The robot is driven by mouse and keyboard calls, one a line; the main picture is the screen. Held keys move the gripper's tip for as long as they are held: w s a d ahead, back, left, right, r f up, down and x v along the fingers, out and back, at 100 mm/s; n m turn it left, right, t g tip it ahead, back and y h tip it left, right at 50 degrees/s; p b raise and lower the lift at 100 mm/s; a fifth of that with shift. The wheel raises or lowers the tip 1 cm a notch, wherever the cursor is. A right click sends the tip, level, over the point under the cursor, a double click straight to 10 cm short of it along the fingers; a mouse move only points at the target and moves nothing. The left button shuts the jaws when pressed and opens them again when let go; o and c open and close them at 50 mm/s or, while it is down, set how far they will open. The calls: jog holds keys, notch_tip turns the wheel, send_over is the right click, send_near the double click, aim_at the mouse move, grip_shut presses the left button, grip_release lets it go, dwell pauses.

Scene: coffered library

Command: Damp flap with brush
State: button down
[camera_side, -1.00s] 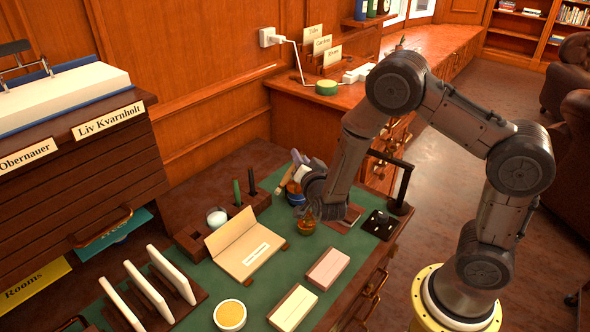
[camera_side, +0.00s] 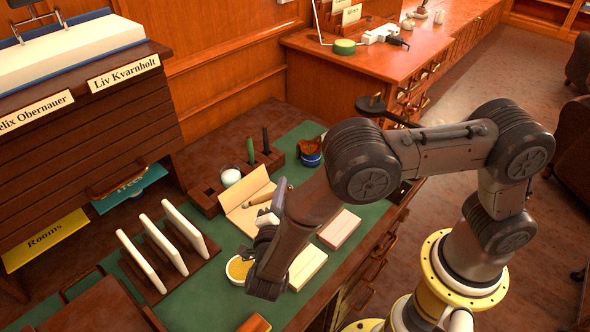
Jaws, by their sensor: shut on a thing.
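My gripper (camera_side: 266,236) is low over the desk, beside the round dish with a yellow pad (camera_side: 236,271). It is shut on the brush (camera_side: 259,198), whose pale wooden handle shows above the jaws. The brush's lower end is hidden by my gripper and wrist, so I cannot tell whether it touches the pad. The cream envelope (camera_side: 239,219) lies behind my gripper with its flap (camera_side: 255,186) raised. My arm and the brush cover part of the envelope.
Upright cream cards in a rack (camera_side: 160,245) stand left of the dish. Two small blocks, cream (camera_side: 309,266) and pink (camera_side: 339,228), lie to the right. A pen stand (camera_side: 206,201) and a dark blue pot (camera_side: 309,154) stand behind. Green mat is bare at the front left.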

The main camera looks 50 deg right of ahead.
jog(key=w+f, duration=0.2)
jog(key=w, duration=0.3)
jog(key=shift+w, duration=0.35)
jog(key=shift+w+f, duration=0.3)
jog(key=shift+w, duration=0.55)
dwell(0.8)
jog(key=shift+d, duration=0.1)
jog(key=shift+d, duration=6.75)
jog(key=a, duration=0.7)
jog(key=shift+w, duration=0.2)
jog(key=a, duration=0.6)
jog(key=shift+a, duration=0.35)
jog(key=shift+s, duration=0.15)
